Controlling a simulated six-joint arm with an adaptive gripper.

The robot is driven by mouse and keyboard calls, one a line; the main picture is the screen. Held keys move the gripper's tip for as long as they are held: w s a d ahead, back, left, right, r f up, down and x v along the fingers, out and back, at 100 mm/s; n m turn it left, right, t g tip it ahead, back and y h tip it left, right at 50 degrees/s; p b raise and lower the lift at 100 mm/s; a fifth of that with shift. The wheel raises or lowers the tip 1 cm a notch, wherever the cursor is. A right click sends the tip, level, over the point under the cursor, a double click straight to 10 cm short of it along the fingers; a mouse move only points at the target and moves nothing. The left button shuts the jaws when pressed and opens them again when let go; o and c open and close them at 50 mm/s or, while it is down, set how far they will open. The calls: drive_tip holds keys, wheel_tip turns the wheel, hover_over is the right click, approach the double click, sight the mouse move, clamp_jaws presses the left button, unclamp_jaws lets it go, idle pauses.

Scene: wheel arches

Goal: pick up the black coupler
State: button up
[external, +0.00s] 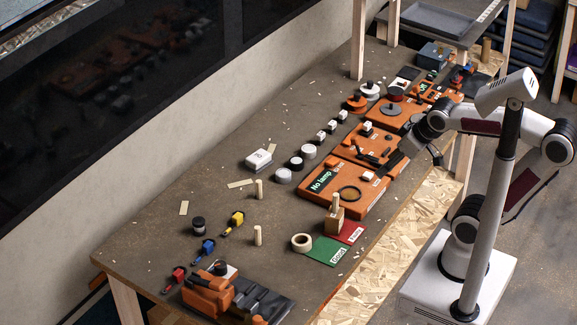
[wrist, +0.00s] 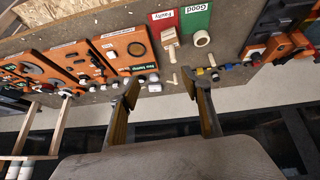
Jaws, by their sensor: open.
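Two dark round pieces could be the black coupler; I cannot tell which. A smaller black-topped round piece (external: 296,163) stands between two white-grey cylinders by the orange panels. My gripper (external: 385,165) is above the orange panels in the external view, apart from both dark pieces. In the wrist view its two fingers (wrist: 162,87) are spread wide with nothing held between them.
Orange panels (external: 345,203) line the right bench edge, one marked "No lamp". The bench's left-middle is mostly clear.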

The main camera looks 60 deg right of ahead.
drive_tip(key=w+a+f+n+t+y, duration=0.1)
drive_tip(key=w+a+f+n+t, duration=0.15)
drive_tip(key=w, duration=1.45)
drive_tip(key=w+a+f+n+t+y, duration=0.1)
drive_tip(key=w+a+t, duration=0.15)
drive_tip(key=w, duration=1.35)
drive_tip(key=n+g+y, duration=0.1)
drive_tip(key=n+y, duration=0.3)
drive_tip(key=y, duration=0.3)
approach(199, 226)
drive_tip(key=w, duration=0.1)
drive_tip(key=w+f, duration=0.1)
drive_tip(key=w, duration=0.1)
drive_tip(key=shift+d+f, duration=0.15)
drive_tip(key=shift+f, duration=0.15)
drive_tip(key=shift+w, duration=0.1)
drive_tip(key=shift+x, duration=1.3)
